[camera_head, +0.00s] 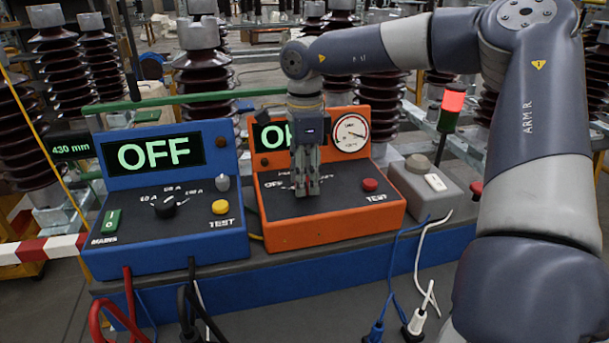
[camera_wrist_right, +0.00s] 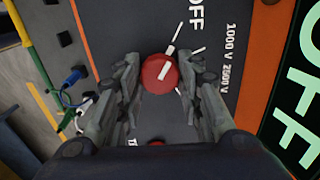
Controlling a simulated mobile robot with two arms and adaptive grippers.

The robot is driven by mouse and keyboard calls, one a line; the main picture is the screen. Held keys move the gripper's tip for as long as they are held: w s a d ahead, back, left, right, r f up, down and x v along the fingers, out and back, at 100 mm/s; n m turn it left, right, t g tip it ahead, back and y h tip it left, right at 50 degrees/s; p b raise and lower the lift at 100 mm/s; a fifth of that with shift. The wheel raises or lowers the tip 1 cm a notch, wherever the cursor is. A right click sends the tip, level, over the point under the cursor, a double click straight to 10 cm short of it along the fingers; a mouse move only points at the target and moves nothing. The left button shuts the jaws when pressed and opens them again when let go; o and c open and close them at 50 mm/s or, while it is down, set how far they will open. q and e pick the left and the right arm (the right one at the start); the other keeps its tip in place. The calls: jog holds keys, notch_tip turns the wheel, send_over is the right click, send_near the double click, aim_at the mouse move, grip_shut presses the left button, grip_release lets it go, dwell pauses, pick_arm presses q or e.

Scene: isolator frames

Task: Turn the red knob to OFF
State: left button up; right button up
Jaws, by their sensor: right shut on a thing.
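The red knob (camera_wrist_right: 160,74) sits on the dark sloped panel of the orange box (camera_head: 330,231). In the head view my gripper hides it. My right gripper (camera_head: 306,190) is lowered onto the panel; in the right wrist view its two fingers (camera_wrist_right: 160,80) stand on either side of the knob and are shut on it. The white bar on the knob points roughly along the white tick beside the OFF label (camera_wrist_right: 196,14). The green display (camera_wrist_right: 300,100) of the orange box shows letters of OFF, partly hidden or cut off. My left gripper is not in view.
A blue box (camera_head: 165,250) with its own black knob and an OFF display stands to the left. A red TEST button (camera_head: 370,185) is close to my right gripper. A grey box (camera_head: 425,190) stands to the right. Cables hang at the bench front.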

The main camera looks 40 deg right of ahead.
jog(key=shift+w+r+n, duration=0.1)
jog(key=shift+n, duration=0.2)
dwell(0.4)
jog(key=o, duration=1.1)
jog(key=shift+c, duration=0.2)
notch_tip(320, 180, up, 12)
